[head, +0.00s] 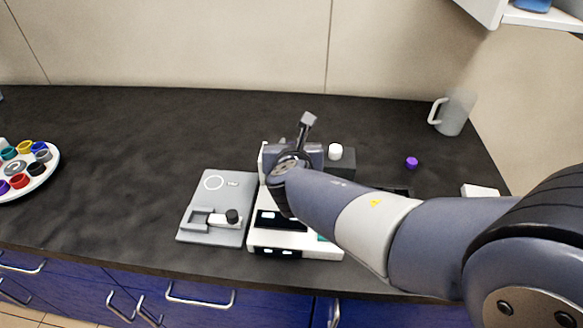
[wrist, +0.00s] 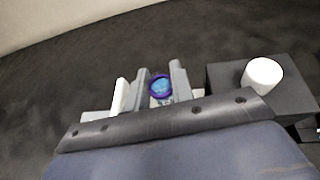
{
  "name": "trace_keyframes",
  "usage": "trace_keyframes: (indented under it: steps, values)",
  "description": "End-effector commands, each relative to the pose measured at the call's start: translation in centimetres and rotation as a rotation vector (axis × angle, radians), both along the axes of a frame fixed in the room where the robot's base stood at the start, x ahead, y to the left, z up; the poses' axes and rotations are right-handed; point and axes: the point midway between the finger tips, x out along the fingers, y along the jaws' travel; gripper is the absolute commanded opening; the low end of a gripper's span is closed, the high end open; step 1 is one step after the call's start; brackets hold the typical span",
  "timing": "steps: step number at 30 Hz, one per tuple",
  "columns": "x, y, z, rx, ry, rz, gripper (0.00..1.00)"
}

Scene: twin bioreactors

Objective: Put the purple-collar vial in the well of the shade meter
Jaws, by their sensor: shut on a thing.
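The purple-collar vial (wrist: 160,87) shows from above in the wrist view as a purple ring around a light blue middle. My gripper (wrist: 155,84) is shut on it, with one grey finger on each side. In the head view my arm covers the vial and most of the gripper. A white device with a dark display (head: 281,220), which looks like the shade meter, stands at the counter's front, partly behind my arm. I cannot make out its well, nor whether the vial touches anything below.
A dark block with a white cylinder (head: 335,152) stands behind; that cylinder shows in the wrist view (wrist: 262,75). A purple cap (head: 411,162), a mug (head: 453,113) and a round vial tray (head: 47,178) are farther out.

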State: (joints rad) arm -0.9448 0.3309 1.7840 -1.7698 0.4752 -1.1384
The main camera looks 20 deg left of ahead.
Motion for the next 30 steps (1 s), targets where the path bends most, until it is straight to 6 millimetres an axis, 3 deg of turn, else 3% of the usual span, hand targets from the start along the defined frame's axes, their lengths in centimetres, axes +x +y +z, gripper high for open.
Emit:
trace_keyframes:
  steps: [10, 23, 24, 30]
  values:
    - [0.0, 0.0, -4.5, -0.002, 0.001, 0.0, 0.01]
    - [0.0, 0.0, -5.0, 0.001, -0.001, 0.0, 0.01]
    - [0.0, 0.0, -5.0, 0.001, 0.0, 0.0, 0.23]
    - [0.0, 0.0, -4.9, 0.001, 0.0, 0.0, 0.4]
